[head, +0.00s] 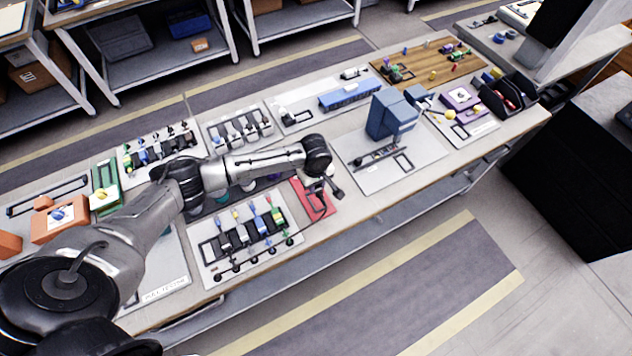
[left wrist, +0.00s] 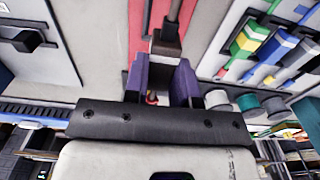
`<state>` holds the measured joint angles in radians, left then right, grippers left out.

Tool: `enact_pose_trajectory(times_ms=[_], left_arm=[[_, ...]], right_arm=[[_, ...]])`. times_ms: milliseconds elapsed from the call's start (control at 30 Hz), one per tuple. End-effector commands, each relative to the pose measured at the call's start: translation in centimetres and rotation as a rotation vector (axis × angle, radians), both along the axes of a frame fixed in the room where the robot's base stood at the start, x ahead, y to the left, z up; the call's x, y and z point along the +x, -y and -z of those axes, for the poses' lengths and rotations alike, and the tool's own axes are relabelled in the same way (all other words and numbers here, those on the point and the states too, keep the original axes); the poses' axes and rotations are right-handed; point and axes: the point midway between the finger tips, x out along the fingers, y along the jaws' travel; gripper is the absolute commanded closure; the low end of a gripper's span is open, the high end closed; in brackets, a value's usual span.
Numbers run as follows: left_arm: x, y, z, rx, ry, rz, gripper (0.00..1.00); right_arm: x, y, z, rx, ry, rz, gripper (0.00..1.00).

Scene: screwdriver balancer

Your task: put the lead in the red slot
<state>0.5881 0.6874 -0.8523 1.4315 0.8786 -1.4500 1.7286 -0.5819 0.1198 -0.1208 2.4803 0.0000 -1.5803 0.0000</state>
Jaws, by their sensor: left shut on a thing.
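My left gripper (head: 328,185) is over the red slot plate (head: 312,203) at the front middle of the bench. In the left wrist view my left gripper (left wrist: 160,85) has its purple fingers shut on a lead (left wrist: 166,42), with a dark grey-brown plug and a bit of red between the fingers. The plug's far end overlaps the red slot plate (left wrist: 137,20); whether it is inside the slot or above it, I cannot tell. In the head view, my gripper partly covers the plate and the lead is hard to make out.
A white board (head: 205,272) with several coloured leads stands left of the red plate. A blue-grey block (head: 391,117) rises on a panel to the right. Another rack of tools (head: 157,148) lies behind my arm. Some bare bench lies right of the plate.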

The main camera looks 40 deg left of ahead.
Motion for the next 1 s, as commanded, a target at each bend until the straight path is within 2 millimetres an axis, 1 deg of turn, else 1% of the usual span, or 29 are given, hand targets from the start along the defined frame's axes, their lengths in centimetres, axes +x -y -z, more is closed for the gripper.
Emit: enact_pose_trajectory(times_ms=[33, 267, 500, 533, 633, 800, 1000], left_arm=[[0.0, 0.0, 0.6, 0.001, 0.000, 0.001, 0.96], [0.0, 0.0, 2.4, 0.001, 0.001, 0.002, 0.96], [0.0, 0.0, 4.6, 0.001, 0.001, 0.003, 0.96], [0.0, 0.1, 4.4, -0.001, -0.001, 0.002, 0.96], [-0.1, 0.1, 5.3, -0.001, -0.004, 0.000, 0.96], [0.0, 0.1, 6.6, -0.002, -0.002, 0.001, 0.96], [0.0, 0.0, 6.9, 0.000, 0.000, 0.002, 0.96]], right_arm=[[0.0, 0.0, 0.8, 0.000, 0.000, 0.000, 0.51], [0.1, 0.0, 3.2, -0.001, 0.001, -0.001, 0.51], [0.1, 0.1, 6.3, -0.002, 0.001, 0.001, 0.51], [0.1, 0.1, 5.6, -0.002, -0.001, 0.001, 0.51], [0.1, 0.1, 5.1, -0.002, -0.001, 0.000, 0.51], [0.1, 0.1, 4.9, -0.002, 0.004, 0.000, 0.51], [0.1, 0.1, 4.9, -0.001, 0.004, 0.000, 0.51]])
